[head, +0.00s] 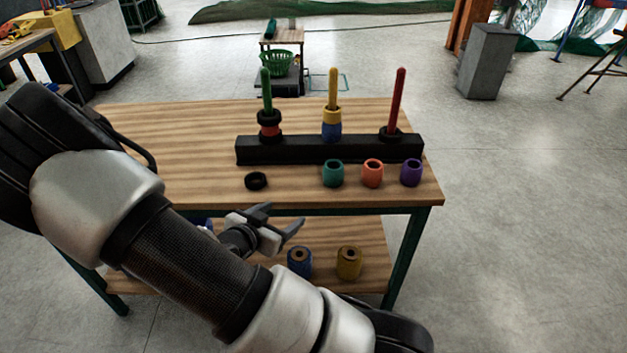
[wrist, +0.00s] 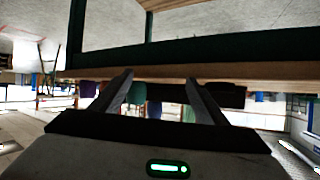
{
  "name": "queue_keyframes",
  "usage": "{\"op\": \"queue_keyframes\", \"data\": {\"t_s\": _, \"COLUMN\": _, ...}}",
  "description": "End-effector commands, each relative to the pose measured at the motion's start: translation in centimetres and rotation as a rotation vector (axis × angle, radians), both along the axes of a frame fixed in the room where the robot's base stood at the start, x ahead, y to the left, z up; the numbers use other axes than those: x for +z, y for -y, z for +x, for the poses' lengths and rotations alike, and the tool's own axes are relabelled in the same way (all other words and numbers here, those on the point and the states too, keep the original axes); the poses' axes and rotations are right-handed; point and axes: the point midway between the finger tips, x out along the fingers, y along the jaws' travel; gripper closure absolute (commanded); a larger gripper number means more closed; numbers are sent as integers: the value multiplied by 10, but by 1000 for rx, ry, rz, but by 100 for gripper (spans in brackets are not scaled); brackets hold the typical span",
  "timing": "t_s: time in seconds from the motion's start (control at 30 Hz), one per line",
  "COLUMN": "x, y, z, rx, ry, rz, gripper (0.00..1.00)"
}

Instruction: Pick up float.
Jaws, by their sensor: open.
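Three hollow, barrel-shaped floats stand upright along the front of the wooden table (head: 180,165): a teal one (head: 333,173), an orange one (head: 372,173) and a purple one (head: 411,172). A black ring (head: 256,181) lies to their left. My gripper (head: 281,218) is open and empty, in front of the table's front edge and left of the floats. In the wrist view, which looks upside down, the two fingers (wrist: 163,92) point towards the table edge. The purple float (wrist: 88,88) shows left of them; the other floats are partly hidden or unclear.
Behind the floats, a black bar (head: 340,148) holds green, yellow and red pegs; rings and floats sit on them. A blue roll (head: 299,262) and a yellow roll (head: 348,262) stand on the lower shelf (head: 325,232). The table's left part is clear.

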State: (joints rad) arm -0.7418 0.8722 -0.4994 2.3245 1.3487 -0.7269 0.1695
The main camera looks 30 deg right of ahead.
Motion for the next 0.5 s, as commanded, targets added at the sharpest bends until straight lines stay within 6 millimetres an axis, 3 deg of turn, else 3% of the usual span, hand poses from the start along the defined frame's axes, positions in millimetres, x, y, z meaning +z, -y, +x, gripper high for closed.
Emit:
{"op": "queue_keyframes", "data": {"t_s": 0.07, "x": -4, "y": 13, "z": -6, "rx": -22, "ry": 24, "rz": -101, "gripper": 32}}
{"op": "queue_keyframes", "data": {"t_s": 0.3, "x": 16, "y": 41, "z": -23, "rx": -72, "ry": 129, "rz": -380, "gripper": 32}}
{"op": "queue_keyframes", "data": {"t_s": 0.5, "x": 27, "y": 54, "z": -23, "rx": -85, "ry": 165, "rz": -460, "gripper": 32}}
